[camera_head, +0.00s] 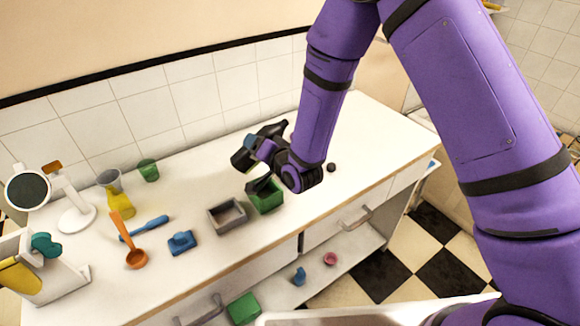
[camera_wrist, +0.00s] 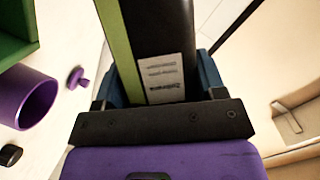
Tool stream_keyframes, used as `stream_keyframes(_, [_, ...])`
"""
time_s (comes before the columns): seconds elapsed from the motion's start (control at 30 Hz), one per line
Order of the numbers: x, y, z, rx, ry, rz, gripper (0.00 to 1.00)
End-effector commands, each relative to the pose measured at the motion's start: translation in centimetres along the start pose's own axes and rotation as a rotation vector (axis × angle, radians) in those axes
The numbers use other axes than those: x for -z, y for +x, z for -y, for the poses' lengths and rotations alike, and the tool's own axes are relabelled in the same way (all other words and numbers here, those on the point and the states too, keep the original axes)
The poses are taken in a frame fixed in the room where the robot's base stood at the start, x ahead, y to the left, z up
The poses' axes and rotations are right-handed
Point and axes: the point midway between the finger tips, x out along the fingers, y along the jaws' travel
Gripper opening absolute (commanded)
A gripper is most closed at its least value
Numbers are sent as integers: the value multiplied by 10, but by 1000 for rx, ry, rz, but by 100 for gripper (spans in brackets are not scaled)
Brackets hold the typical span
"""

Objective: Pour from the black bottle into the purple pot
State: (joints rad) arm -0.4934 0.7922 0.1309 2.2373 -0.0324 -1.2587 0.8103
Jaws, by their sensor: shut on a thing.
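The black bottle (camera_wrist: 165,25) has a green stripe and a white label and lies between the blue fingers of my gripper (camera_wrist: 160,82), which is shut on it. In the head view the bottle (camera_head: 272,129) is held tilted above the counter, partly hidden by my gripper (camera_head: 256,147). The purple pot (camera_wrist: 24,98) shows its round opening at the left of the wrist view, below and to the left of the bottle and apart from it. In the head view I cannot make out the pot; my arm may hide it.
A green box (camera_head: 266,198) and a grey box (camera_head: 228,216) stand near the gripper. A small purple piece (camera_wrist: 77,78) lies beside the pot. A blue item (camera_head: 181,242), an orange ladle (camera_head: 136,258) and a yellow bottle (camera_head: 119,203) are further left. The counter's right end is mostly clear.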

Motion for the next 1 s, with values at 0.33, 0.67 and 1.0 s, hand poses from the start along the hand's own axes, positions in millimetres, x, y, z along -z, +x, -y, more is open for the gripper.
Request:
stream_keyframes(0.33, [-1,1,0,8,18,-2,33])
stream_keyframes(0.67, [-3,1,0,15,36,-3,33])
stream_keyframes(1.0, [-4,2,0,23,55,-5,33])
